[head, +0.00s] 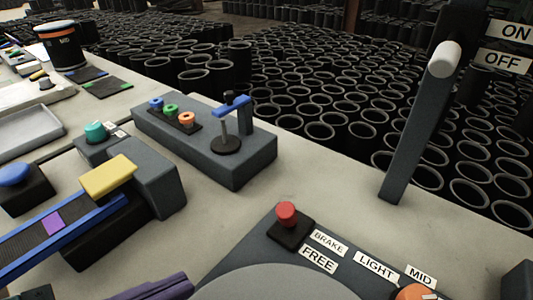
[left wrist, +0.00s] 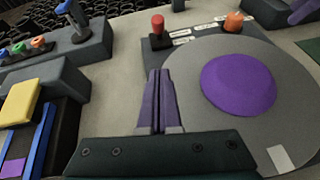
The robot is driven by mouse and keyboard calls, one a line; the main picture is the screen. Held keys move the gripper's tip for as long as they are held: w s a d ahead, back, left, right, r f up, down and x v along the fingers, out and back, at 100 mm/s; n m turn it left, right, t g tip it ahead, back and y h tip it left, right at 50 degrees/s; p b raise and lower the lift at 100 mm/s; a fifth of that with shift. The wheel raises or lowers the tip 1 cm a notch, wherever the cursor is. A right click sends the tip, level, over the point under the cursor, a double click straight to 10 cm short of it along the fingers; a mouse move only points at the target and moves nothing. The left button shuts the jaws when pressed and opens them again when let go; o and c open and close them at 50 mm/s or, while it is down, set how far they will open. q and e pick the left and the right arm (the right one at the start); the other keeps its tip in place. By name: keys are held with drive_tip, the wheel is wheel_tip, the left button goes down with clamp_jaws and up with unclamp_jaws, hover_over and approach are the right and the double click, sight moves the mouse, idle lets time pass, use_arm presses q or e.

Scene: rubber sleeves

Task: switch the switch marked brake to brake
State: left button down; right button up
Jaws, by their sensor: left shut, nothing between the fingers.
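The brake switch is a red knob (head: 286,214) on a small black base, at the far edge of a dark panel in the head view. White labels BRAKE (head: 329,243) and FREE (head: 319,260) lie beside it. I cannot tell which label the knob leans toward. The red knob also shows at the top of the left wrist view (left wrist: 157,24). My left gripper (head: 186,281) has purple fingers, shut and empty, at the bottom of the head view, left of the panel. In the left wrist view the closed fingertips (left wrist: 159,73) point toward the switch, apart from it. My right gripper is not in view.
A grey turntable (left wrist: 290,95) with a purple disc (left wrist: 238,83) lies right of my fingers. An orange knob (head: 413,292) is near the LIGHT and MID labels. A tall ON/OFF lever (head: 412,135) stands right. A conveyor with a yellow block (head: 108,176) lies left.

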sight(288, 221)
use_arm(q)
drive_tip(key=b+x, duration=0.1)
drive_tip(key=x, duration=0.8)
drive_tip(key=shift+w+d+f, duration=0.15)
drive_tip(key=shift+w+d+r+p, duration=0.2)
drive_tip(key=shift+w+d+r, duration=0.1)
drive_tip(key=shift+w+d, duration=0.45)
drive_tip(key=shift+w+d+r+p, duration=0.15)
drive_tip(key=shift+w+d+r, duration=0.2)
drive_tip(key=shift+w+d, duration=0.4)
drive_tip(key=shift+a, duration=0.1)
